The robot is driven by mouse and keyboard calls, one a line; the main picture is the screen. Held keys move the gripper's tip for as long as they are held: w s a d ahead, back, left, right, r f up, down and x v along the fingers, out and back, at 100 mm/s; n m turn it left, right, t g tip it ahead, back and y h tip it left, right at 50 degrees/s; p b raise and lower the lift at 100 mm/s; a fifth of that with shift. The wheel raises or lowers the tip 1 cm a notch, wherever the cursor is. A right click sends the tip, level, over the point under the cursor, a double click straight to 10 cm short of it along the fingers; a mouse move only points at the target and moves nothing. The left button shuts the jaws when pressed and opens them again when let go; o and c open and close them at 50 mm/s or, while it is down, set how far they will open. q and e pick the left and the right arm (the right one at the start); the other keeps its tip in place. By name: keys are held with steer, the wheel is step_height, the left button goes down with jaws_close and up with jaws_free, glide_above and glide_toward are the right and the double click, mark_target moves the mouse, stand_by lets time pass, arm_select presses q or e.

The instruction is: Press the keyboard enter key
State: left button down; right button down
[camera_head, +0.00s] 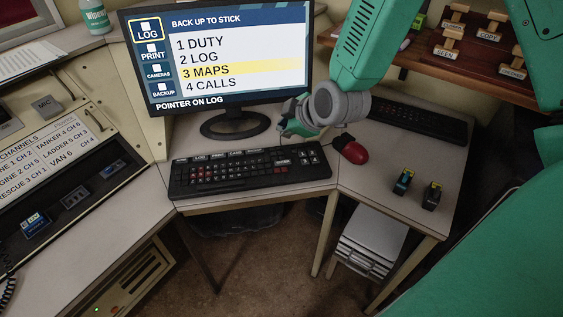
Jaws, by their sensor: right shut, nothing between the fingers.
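The black keyboard (248,172) lies on the desk in front of the monitor. Its keys are mostly dark, with some red ones on the left. Light-marked keys near its right end (283,162) may include the enter key, but the lettering is too small to read. My right gripper (290,127) is shut and empty. It is above the desk, behind the right end of the keyboard and in front of the monitor's lower right corner, apart from the keys. My left gripper is not in view.
The monitor (215,60) shows a menu with "3 MAPS" highlighted. A red mouse (350,150) sits right of the keyboard. Two small dark items (403,181) stand on the right desk, with a second black keyboard (415,118) behind. A radio panel (60,150) is at left.

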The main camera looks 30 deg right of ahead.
mark_target(283, 162)
steer(key=shift+a, duration=0.15)
steer(key=shift+f, duration=0.1)
step_height(283, 162, down, 8)
steer(key=b, duration=0.7)
steer(key=shift+r, duration=0.2)
steer(key=shift+f+b, duration=0.35)
steer(key=shift+f, duration=0.15)
steer(key=shift+s+f, duration=0.1)
steer(key=shift+f, duration=0.05)
stand_by(0.4)
steer(key=shift+f, duration=0.2)
